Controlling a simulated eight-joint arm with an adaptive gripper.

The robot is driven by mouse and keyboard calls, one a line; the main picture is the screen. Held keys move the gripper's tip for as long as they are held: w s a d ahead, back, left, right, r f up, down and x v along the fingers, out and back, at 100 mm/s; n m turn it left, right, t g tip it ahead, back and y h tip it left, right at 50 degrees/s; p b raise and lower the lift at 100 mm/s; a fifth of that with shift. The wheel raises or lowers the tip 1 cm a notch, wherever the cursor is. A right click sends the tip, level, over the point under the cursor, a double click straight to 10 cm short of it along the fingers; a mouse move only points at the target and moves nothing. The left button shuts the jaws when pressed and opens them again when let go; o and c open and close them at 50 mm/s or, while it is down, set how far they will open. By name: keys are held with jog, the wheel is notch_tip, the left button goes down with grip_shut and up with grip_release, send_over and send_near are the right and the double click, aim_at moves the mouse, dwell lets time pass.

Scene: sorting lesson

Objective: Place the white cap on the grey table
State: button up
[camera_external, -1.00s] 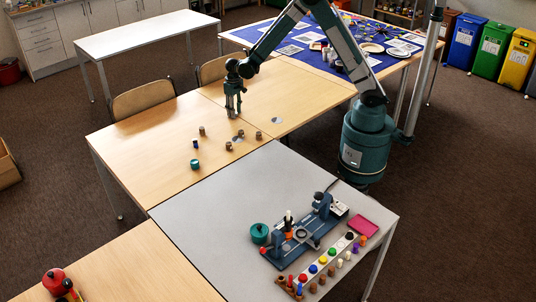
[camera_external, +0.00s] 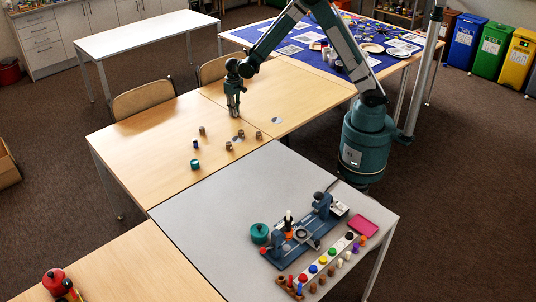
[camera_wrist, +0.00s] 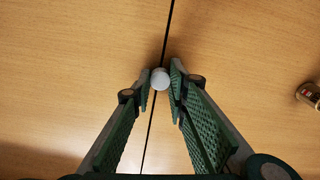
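The white cap (camera_wrist: 160,78) shows in the wrist view as a small pale round thing between the tips of my gripper (camera_wrist: 161,82). The fingers are drawn in close on both sides of it and look shut on it. In the external view my gripper (camera_external: 233,112) points down at the wooden tables, near the seam between two of them. The cap is too small or hidden to make out there. The grey table (camera_external: 195,220) stands in front of the wooden tables, with its left part bare.
Several small brown and dark pieces and a teal round container (camera_external: 195,164) stand on the wooden table (camera_external: 150,150). On the grey table are a blue fixture (camera_external: 300,243), a teal round container (camera_external: 259,233), a row of coloured pegs and a pink tray (camera_external: 363,225).

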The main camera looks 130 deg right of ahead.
notch_tip(320, 180, up, 10)
jog(key=p, duration=0.2)
dwell(0.4)
jog(key=shift+w+f, duration=0.1)
jog(key=shift+w, duration=0.05)
dwell(0.8)
jog(key=w+a+n, duration=0.8)
jog(key=w+a, duration=1.9)
jog(key=w, duration=0.2)
jog(key=w+a+n, duration=0.2)
jog(key=w+a, duration=0.2)
jog(key=a, duration=1)
jog(key=w+a+f+n, duration=0.1)
jog(key=w+a+n, duration=0.2)
jog(key=a, duration=1.1)
jog(key=w+a+n, duration=0.3)
jog(key=w+a, duration=0.2)
jog(key=a, duration=0.9)
jog(key=shift+w+f, duration=0.2)
